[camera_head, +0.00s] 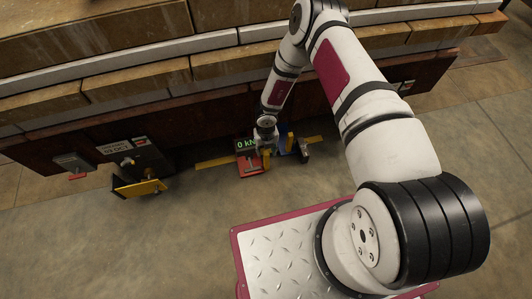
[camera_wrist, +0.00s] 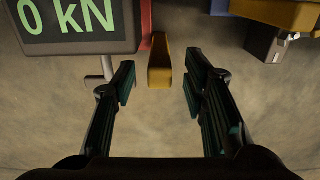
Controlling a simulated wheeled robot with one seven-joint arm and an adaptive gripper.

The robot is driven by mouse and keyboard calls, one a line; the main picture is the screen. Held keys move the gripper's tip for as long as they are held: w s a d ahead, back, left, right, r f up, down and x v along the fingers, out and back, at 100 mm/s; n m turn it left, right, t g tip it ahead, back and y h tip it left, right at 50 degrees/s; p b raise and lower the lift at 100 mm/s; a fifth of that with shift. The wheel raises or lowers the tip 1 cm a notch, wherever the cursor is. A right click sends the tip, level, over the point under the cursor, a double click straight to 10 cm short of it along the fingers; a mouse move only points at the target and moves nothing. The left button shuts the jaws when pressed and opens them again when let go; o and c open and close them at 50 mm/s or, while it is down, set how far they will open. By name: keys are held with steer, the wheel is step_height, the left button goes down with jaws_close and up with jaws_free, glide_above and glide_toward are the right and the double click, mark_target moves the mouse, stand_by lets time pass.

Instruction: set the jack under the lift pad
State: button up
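The jack (camera_head: 252,162) is a red unit on the floor near the stack's lower edge, with a green-lit readout of "0 kN". In the wrist view the readout (camera_wrist: 78,22) fills the upper left. A yellow upright bar (camera_wrist: 160,62) stands beside it, in line with the gap between my fingers. My gripper (camera_wrist: 161,82) is open, with a finger on either side of that gap; nothing is visibly gripped. In the head view my gripper (camera_head: 266,138) is just above the jack, partly hidden by my wrist. I cannot tell which part is the lift pad.
A yellow plate (camera_head: 139,187) on a bracket and a small red block (camera_head: 77,176) are at the left by the stack (camera_head: 200,100). Yellow floor strips (camera_head: 214,162) lie beside the jack. A blue part (camera_head: 287,143) is to its right. Floor in front is clear.

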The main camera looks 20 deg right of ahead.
steer(key=shift+r, duration=2)
